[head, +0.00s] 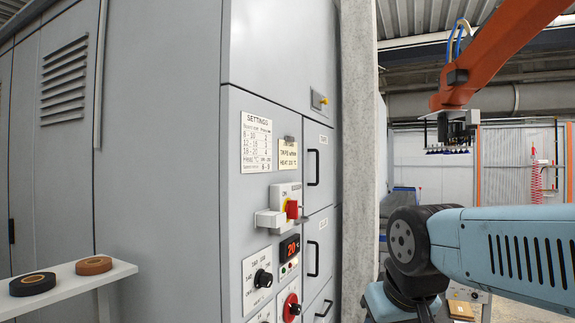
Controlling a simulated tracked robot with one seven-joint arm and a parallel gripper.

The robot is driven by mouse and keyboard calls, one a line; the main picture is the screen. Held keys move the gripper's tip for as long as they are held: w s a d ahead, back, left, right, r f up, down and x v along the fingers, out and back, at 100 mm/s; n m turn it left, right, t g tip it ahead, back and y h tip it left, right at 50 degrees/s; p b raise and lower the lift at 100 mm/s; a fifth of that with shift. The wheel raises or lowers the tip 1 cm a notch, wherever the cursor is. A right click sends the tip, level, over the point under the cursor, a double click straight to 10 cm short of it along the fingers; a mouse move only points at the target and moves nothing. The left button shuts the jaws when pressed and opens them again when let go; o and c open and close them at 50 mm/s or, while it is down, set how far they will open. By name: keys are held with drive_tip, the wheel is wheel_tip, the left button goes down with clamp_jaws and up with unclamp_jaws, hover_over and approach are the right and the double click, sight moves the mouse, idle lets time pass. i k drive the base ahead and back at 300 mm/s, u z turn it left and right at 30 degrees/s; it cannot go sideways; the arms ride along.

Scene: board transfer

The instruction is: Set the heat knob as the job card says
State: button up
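The likely heat knob (263,278) is black, on a white dial plate (250,283) with several numbers, low on the grey cabinet; its pointer direction is too small to read. A small cream job card (288,155) hangs on the cabinet front; it seems to read "TAPE WORK HEAT 200 °C", but the small print is unsure. A white SETTINGS sheet (256,143) is beside it, with rows of numbers and a heat line. A display (290,248) shows red digits, perhaps "20". My gripper is not in view.
A red switch handle (292,209) on a yellow and white box juts out above the display. A red and black round control (291,308) is at lower right. A white shelf (70,288) at left holds black tape (33,284) and brown tape (94,265). A concrete pillar (358,150) stands right.

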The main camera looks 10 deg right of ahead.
sight(262, 279)
drive_tip(key=z, duration=0.85)
drive_tip(key=i, duration=0.55)
drive_tip(key=u, duration=0.85)
